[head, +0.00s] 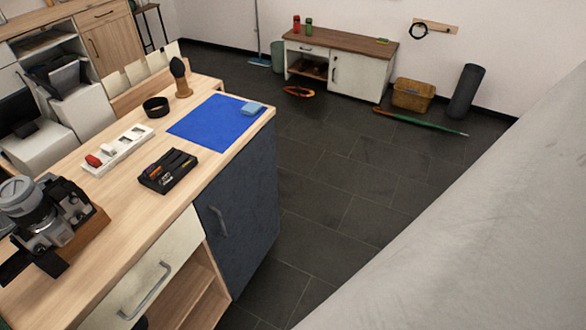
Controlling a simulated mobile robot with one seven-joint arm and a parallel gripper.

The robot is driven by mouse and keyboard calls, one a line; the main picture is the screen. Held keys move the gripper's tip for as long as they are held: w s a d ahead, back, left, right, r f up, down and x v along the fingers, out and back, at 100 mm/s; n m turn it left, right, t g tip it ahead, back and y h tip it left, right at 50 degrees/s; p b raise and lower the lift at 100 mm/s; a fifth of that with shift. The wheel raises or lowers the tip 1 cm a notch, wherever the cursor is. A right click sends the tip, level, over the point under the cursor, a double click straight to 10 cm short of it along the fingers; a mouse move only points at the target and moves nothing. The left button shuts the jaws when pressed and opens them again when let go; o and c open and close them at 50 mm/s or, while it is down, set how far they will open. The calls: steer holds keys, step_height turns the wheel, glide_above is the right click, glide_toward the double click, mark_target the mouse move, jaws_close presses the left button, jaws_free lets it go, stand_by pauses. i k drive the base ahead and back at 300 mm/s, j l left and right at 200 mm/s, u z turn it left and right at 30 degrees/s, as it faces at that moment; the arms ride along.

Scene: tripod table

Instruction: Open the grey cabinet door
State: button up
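The dark grey cabinet door (248,205) is at the right end of the wood-topped counter (95,225), in the middle of the head view. It looks shut, lying flush with the cabinet front. A curved, dark handle (218,222) stands upright near the door's left edge.
A pale drawer (142,280) with a metal handle and an open shelf (190,292) are left of the door. Dark floor (340,190) is clear right of the counter.

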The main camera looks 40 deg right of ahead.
mark_target(238, 211)
steer(key=j+z, duration=0.2)
steer(key=z, duration=1)
steer(key=k+j, duration=0.15)
steer(key=j, duration=0.15)
steer(key=k+j, duration=0.1)
steer(key=j, duration=0.15)
steer(key=k+j, duration=0.15)
steer(key=j, duration=0.15)
steer(key=k+z, duration=0.15)
steer(key=k+l+z, duration=0.2)
steer(key=l, duration=0.25)
steer(key=i+j, duration=0.35)
